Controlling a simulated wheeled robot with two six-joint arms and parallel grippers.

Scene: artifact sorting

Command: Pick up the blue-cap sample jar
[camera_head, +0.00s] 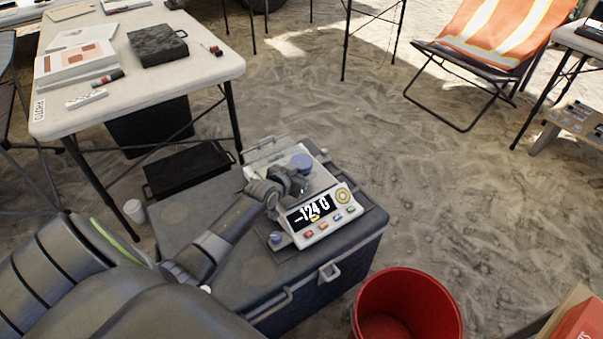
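The blue-cap sample jar (302,162) shows as a round blue top over the back of the digital scale (317,228). My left gripper (298,182) is over the scale's pan, close in front of the jar. It hides most of the jar's body, so I cannot tell whether the fingers are open or shut on it. I also cannot tell whether the jar touches the pan. The scale display reads about -124.0. My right gripper is not in view.
The scale stands on a dark cooler box (342,290). A small blue-topped item (276,238) is at the scale's front left. A red bucket (408,300) stands at the front right. A white folding table (200,82) is at the back left. Open sand lies to the right.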

